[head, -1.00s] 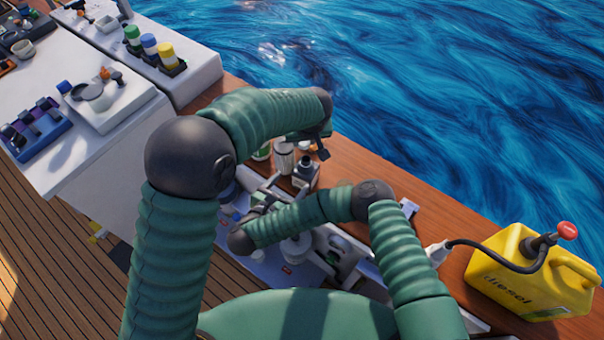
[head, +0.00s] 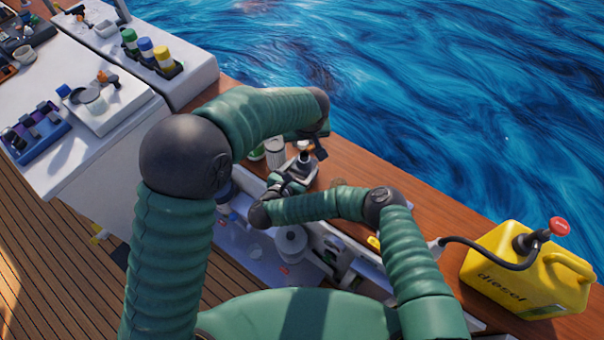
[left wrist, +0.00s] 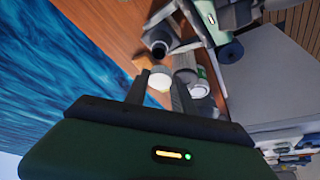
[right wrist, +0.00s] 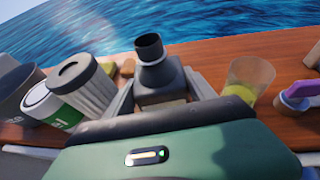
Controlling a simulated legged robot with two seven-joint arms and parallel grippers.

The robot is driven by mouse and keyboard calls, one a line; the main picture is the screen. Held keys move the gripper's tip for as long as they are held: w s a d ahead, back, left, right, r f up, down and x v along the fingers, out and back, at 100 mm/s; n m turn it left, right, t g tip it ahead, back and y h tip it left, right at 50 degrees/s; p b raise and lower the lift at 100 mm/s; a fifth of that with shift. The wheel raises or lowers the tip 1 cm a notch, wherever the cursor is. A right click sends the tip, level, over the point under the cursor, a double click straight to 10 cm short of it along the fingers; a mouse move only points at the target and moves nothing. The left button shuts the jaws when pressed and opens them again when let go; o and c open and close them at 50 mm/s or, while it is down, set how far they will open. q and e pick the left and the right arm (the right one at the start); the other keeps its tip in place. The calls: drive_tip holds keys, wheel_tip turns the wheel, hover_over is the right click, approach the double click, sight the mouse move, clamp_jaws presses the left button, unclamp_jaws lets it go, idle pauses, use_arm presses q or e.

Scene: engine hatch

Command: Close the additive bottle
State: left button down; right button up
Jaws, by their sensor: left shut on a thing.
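The additive bottle (head: 303,167) is a dark grey bottle on the wooden deck ledge. In the right wrist view the bottle (right wrist: 160,78) stands upright with its black neck uncapped. My right gripper (head: 292,180) is at the bottle, with one finger on each side of its body (right wrist: 160,92); whether they press on it is unclear. My left gripper (head: 318,148) is above and beside the bottle. In the left wrist view it (left wrist: 158,90) is shut on a small pale round thing (left wrist: 160,79), which looks like a cap, apart from the bottle neck (left wrist: 158,48).
A ribbed grey canister (right wrist: 85,85) and a green-and-white can (right wrist: 50,105) stand left of the bottle. A clear cup with yellow contents (right wrist: 247,82) stands on its right. A yellow diesel can (head: 530,275) is at the far right. Below the ledge is an open hatch (head: 260,260).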

drive_tip(key=shift+a, duration=0.1)
drive_tip(key=shift+c, duration=1.1)
use_arm(q)
drive_tip(key=shift+a, duration=0.85)
use_arm(e)
drive_tip(key=shift+a, duration=0.65)
drive_tip(key=c, duration=0.7)
drive_tip(key=shift+a, duration=0.1)
drive_tip(key=shift+c, duration=1.2)
clamp_jaws()
use_arm(q)
drive_tip(key=shift+d, duration=0.2)
use_arm(e)
drive_tip(key=shift+d, duration=0.25)
use_arm(q)
drive_tip(key=f, duration=0.3)
drive_tip(key=w+d+f, duration=0.1)
drive_tip(key=shift+f, duration=0.25)
use_arm(e)
drive_tip(key=shift+d, duration=0.3)
use_arm(q)
drive_tip(key=shift+w+f, duration=0.1)
drive_tip(key=shift+f, duration=0.1)
use_arm(e)
drive_tip(key=shift+a, duration=0.15)
use_arm(q)
drive_tip(key=shift+a, duration=0.2)
use_arm(e)
drive_tip(key=shift+a, duration=0.15)
